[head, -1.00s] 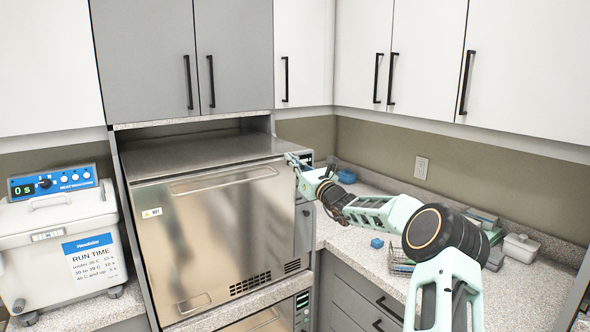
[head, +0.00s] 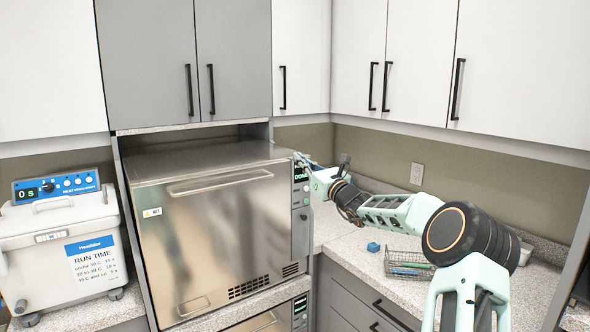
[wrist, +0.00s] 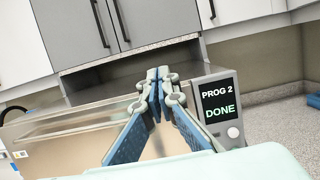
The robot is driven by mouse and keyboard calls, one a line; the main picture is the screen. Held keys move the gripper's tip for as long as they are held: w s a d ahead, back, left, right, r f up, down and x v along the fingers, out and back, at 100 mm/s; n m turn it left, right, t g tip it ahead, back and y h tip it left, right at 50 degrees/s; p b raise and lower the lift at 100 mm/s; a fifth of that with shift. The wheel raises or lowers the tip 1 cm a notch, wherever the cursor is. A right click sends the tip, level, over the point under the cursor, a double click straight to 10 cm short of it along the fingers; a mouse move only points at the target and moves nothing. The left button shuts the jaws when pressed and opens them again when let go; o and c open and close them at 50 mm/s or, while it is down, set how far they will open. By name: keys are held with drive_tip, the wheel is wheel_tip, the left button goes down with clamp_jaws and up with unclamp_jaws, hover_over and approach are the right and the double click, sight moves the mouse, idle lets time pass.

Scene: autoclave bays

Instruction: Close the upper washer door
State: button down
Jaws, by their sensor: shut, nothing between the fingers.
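The upper washer door (head: 215,230) is a broad steel panel with a bar handle (head: 220,182) near its top. In the head view it stands upright across the washer front and looks flush or nearly so; I cannot tell if it is latched. The door also shows at the left in the wrist view (wrist: 60,143). My gripper (head: 300,157) is at the upper right corner of the washer, by the display (head: 300,174). In the wrist view my gripper (wrist: 158,74) has its fingertips together, with nothing between them. Whether it touches the washer is unclear.
The display reads "PROG 2 DONE" in the wrist view (wrist: 217,102). A lower washer (head: 270,322) sits below. A white heated bath unit (head: 60,235) stands at the left. A wire basket (head: 405,264) and a blue block (head: 373,247) are on the right counter (head: 345,245).

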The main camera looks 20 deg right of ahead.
drive_tip(key=s+d+r, duration=0.1)
drive_tip(key=s+r, duration=0.3)
drive_tip(key=shift+d+r+b, duration=0.15)
drive_tip(key=shift+r+b, duration=0.05)
drive_tip(key=shift+b, duration=0.2)
